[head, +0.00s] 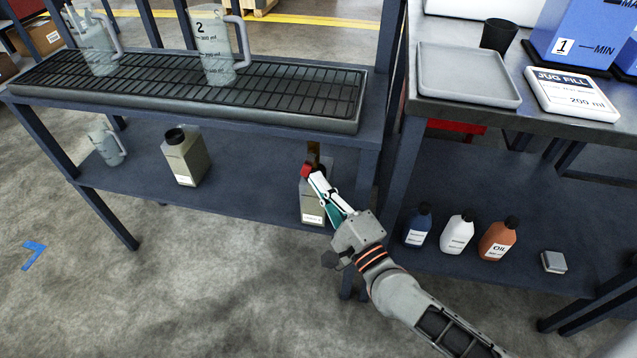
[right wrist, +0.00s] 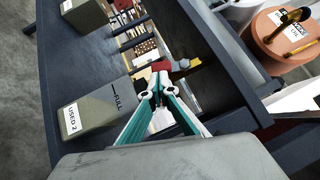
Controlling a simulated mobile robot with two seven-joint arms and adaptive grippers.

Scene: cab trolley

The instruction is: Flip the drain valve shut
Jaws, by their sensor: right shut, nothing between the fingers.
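The drain valve's red handle (head: 308,169) shows just below the front edge of the grated drip tray (head: 345,126), with a brass-coloured piece (head: 313,151) above it. In the right wrist view the red handle (right wrist: 160,67) is just beyond my fingertips, beside a brass part (right wrist: 186,73). My right gripper (head: 317,178) is shut and empty, its tips at or very close to the handle; I cannot tell whether they touch. A grey container (head: 313,206) stands below, partly hidden by my gripper; its label reads USED 2 in the right wrist view (right wrist: 84,119). My left gripper is not in view.
Two jugs (head: 215,55) (head: 97,45) stand on the drip tray. Another capped container (head: 185,158) and a small jug (head: 106,143) are on the lower shelf. Several bottles (head: 497,239) stand right of my arm. The right-hand table holds a pale tray (head: 468,73).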

